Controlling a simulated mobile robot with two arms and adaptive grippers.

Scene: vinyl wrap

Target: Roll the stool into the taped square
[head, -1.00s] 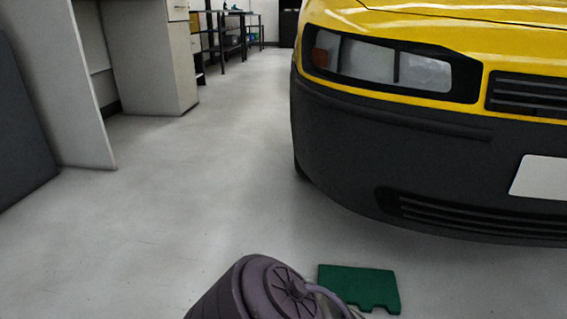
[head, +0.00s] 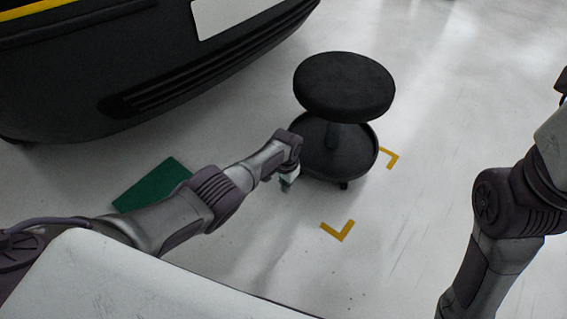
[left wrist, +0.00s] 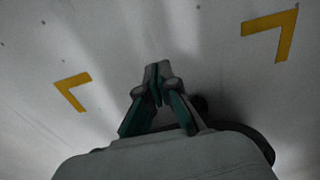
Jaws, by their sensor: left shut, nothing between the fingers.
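The stool (head: 344,85) has a round black seat and a round dark base tray (head: 372,148) on casters. It stands upright on the floor right of the car. Yellow tape corners mark the square: a near corner (head: 339,231) and a right corner (head: 392,157). The stool's base is up and left of both; other corners are not seen, so I cannot tell how far inside it stands. My left gripper (head: 286,184) is shut and empty, low beside the base's left side; contact is unclear. In the left wrist view its fingertips (left wrist: 157,85) meet between two tape corners (left wrist: 72,92). My right gripper is out of view.
The car's dark bumper (head: 60,80) fills the upper left. A green board (head: 153,184) lies on the floor left of my left arm.

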